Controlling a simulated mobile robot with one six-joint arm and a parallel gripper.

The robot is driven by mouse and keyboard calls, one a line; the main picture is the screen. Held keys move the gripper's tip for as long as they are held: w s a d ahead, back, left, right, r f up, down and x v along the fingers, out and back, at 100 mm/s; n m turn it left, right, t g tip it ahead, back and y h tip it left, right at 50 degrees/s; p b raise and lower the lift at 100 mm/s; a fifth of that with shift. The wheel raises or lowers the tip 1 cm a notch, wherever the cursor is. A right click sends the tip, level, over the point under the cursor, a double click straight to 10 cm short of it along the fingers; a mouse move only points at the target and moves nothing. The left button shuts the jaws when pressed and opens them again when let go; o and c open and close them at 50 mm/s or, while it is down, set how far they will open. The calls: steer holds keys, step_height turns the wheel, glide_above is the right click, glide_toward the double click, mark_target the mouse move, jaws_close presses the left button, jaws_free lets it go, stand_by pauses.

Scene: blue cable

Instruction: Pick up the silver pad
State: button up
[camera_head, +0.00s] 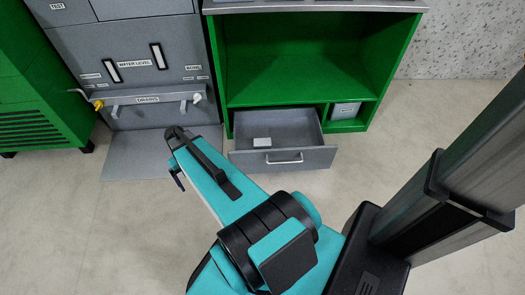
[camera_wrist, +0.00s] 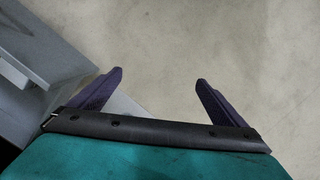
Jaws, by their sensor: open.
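A small silver-grey pad (camera_head: 262,142) lies inside the open grey drawer (camera_head: 300,160), toward its front left. My gripper shows in the wrist view (camera_wrist: 160,76) with its two dark fingers spread apart. Nothing is between them, and bare floor shows beyond. In the head view, the end of my arm is to the left of the drawer, and the gripper is mostly hidden there. The pad does not show in the wrist view.
The drawer stands out from a green cabinet (camera_head: 300,75) with an open shelf above. A grey box (camera_head: 345,111) sits in the compartment to the right. A grey machine (camera_head: 135,60) with a low panel stands left. The floor (camera_head: 420,130) to the right is clear.

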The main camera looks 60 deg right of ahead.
steer(key=w+d+f+m+t+b, duration=0.1)
steer(key=d+b, duration=0.2)
steer(key=d, duration=0.5)
steer(key=w+d+f+m+b, duration=0.1)
steer(key=w+d+m+b, duration=0.15)
steer(key=d, duration=0.65)
steer(key=s+d+m+b, duration=0.1)
steer(key=s+d+b, duration=0.1)
steer(key=s+d, duration=0.4)
steer(key=s+d+m+b, duration=0.1)
steer(key=s+d, duration=0.5)
steer(key=d, duration=1.1)
steer(key=shift+s+d+r+m+t+h+b, duration=0.15)
steer(key=shift+r+m+t+h+b, duration=0.2)
steer(key=shift+m, duration=0.3)
steer(key=shift+f, duration=0.1)
steer(key=b, duration=0.3)
glide_above(263, 142)
steer(key=shift+f, duration=4.3)
